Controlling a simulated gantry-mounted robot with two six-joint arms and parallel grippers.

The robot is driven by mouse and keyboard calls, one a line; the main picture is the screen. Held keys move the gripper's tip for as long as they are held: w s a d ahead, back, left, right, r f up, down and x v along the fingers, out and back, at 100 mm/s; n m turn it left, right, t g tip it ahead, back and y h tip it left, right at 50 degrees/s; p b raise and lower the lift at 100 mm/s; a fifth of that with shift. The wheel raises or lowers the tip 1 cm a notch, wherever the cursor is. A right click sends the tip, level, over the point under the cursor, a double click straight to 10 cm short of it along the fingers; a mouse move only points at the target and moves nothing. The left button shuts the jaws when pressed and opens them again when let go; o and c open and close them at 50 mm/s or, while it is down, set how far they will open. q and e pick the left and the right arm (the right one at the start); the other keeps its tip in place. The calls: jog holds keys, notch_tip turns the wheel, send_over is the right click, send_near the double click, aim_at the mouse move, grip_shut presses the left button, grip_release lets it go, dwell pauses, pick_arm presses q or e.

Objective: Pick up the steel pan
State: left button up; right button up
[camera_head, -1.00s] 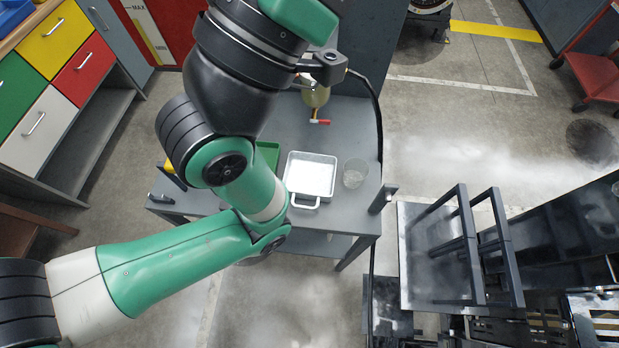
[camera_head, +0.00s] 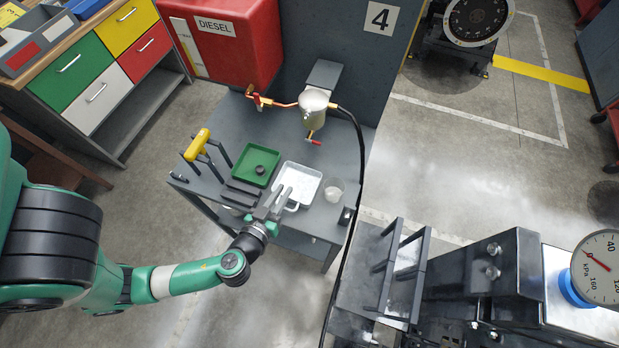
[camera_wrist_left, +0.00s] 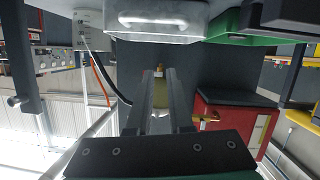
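The steel pan (camera_head: 304,180) is a pale shallow rectangular tray with a loop handle on its near side. It rests on the grey cart (camera_head: 225,130). My left gripper (camera_head: 276,199) is at the pan's near left corner, close to the handle, and is empty. Its two fingers stand apart with a gap between them. In the left wrist view the pan (camera_wrist_left: 180,10) and its handle show at the top edge, away from the fingertips (camera_wrist_left: 159,75). I cannot tell whether a finger touches the pan. My right gripper is not in view.
A green tray (camera_head: 247,166) with a dark round part lies left of the pan. A clear cup (camera_head: 333,192) stands at its right. Behind are a filter bowl (camera_head: 313,110) with a red-handled valve and a red diesel tank (camera_head: 228,45). A yellow-handled tool (camera_head: 197,145) stands at left.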

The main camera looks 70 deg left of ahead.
pick_arm(q)
jog(key=m+p, duration=0.2)
send_near(278, 177)
jog(key=shift+s+d+r+g+h, duration=0.15)
jog(key=shift+d+r+g, duration=0.05)
jog(key=shift+r, duration=0.25)
jog(key=shift+s+d+r+g+h, duration=0.1)
jog(key=shift+d+r+g+h, duration=0.1)
jog(key=shift+r, duration=0.3)
jog(key=shift+s, duration=0.15)
jog(key=shift+a+f+b, duration=0.1)
jog(key=shift+f+b, duration=0.15)
jog(key=shift+b, duration=0.25)
jog(key=shift+w+a+f+n+b, duration=0.15)
jog(key=shift+w+f+n+b, duration=0.1)
jog(key=shift+w+n+b, duration=0.1)
jog(key=shift+w+a+f+b, duration=0.2)
jog(key=shift+w+a+b, duration=0.25)
jog(key=shift+a+b, duration=0.15)
jog(key=p+x, duration=0.1)
jog(key=x, duration=0.2)
jog(key=shift+w+r+p, duration=0.1)
jog(key=shift+r+p, duration=0.1)
jog(key=shift+p, duration=0.15)
jog(key=shift+f+p+x, duration=0.2)
jog(key=shift+p+x, duration=0.4)
jog(key=shift+x, duration=2.55)
grip_shut()
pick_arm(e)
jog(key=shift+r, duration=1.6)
